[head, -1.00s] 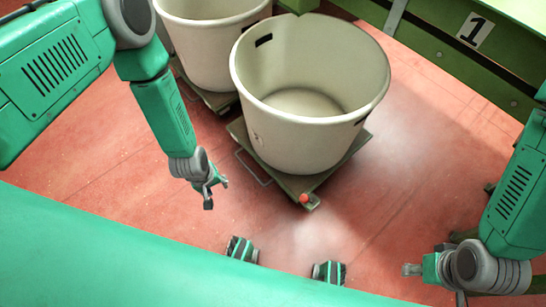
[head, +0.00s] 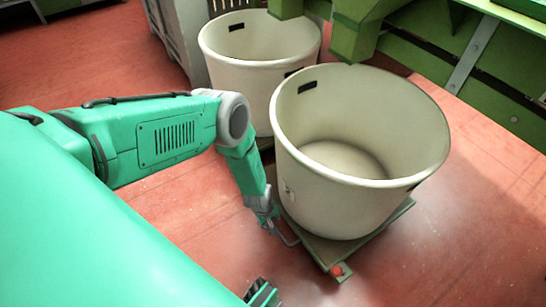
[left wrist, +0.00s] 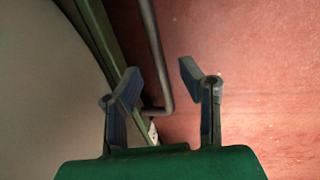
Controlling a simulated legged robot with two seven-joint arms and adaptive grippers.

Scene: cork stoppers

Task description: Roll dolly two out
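The nearer dolly (head: 345,252) is a flat green platform with a red knob (head: 337,270) at its front corner. It bears a large, empty-looking cream tub (head: 335,205). A thin bent metal handle (head: 288,239) sticks out from its left side. My left gripper (head: 267,218) is down beside the tub, at this handle. In the left wrist view my gripper (left wrist: 158,73) is open, and the handle bar (left wrist: 154,50) passes between the fingertips, with its bend just below them. Contact cannot be told. No number shows on the dolly.
A second cream tub (head: 255,70) stands close behind the first. A grey slatted crate (head: 185,35) is at the back left. A green metal frame (head: 470,65) runs along the upper right. The red floor (head: 440,265) is clear in front and to the right.

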